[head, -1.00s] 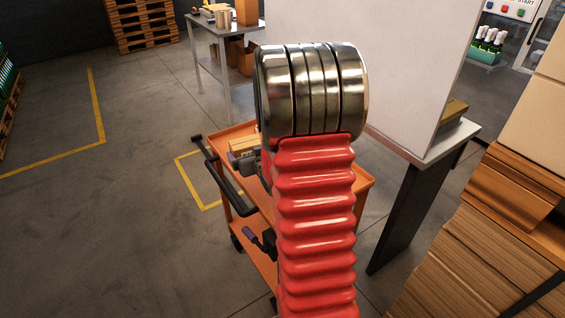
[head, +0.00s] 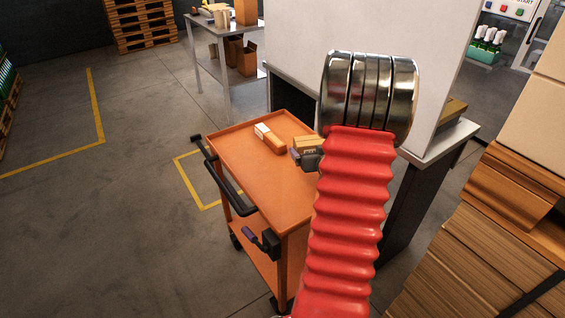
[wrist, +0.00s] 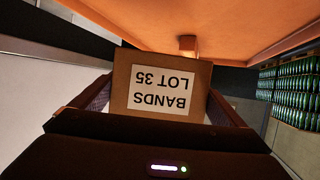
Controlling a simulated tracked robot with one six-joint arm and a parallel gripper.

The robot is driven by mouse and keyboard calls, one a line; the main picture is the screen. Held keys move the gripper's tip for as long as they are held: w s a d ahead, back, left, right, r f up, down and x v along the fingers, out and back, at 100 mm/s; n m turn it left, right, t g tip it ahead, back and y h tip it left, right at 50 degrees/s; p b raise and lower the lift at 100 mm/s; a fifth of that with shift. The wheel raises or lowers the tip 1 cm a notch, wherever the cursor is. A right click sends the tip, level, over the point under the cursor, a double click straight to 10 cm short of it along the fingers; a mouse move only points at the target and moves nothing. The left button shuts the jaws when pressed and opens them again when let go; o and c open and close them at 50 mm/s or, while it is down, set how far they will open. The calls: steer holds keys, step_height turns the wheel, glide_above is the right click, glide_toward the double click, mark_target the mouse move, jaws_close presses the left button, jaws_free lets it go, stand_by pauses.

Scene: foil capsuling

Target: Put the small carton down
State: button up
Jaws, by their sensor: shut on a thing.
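The small carton (wrist: 162,88) is brown, with a white label reading BANDS LOT 35 that appears upside down in the wrist view. My gripper (head: 309,157) is shut on it, with a finger at each side of it in the wrist view. In the head view the carton (head: 306,143) shows over the right part of the orange cart's top tray (head: 240,160), partly hidden by my arm. I cannot tell whether it touches the tray.
A small box with a white end (head: 270,138) lies on the tray, left of the held carton. The tray's front and left are clear. A white panel (head: 390,50) stands behind my arm. Stacked brown boards (head: 475,240) are at the right.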

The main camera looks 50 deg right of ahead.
steer(key=shift+f, duration=2.85)
steer(key=shift+f, duration=2.1)
steer(key=shift+f, duration=0.1)
steer(key=o, duration=0.9)
steer(key=v, duration=1.2)
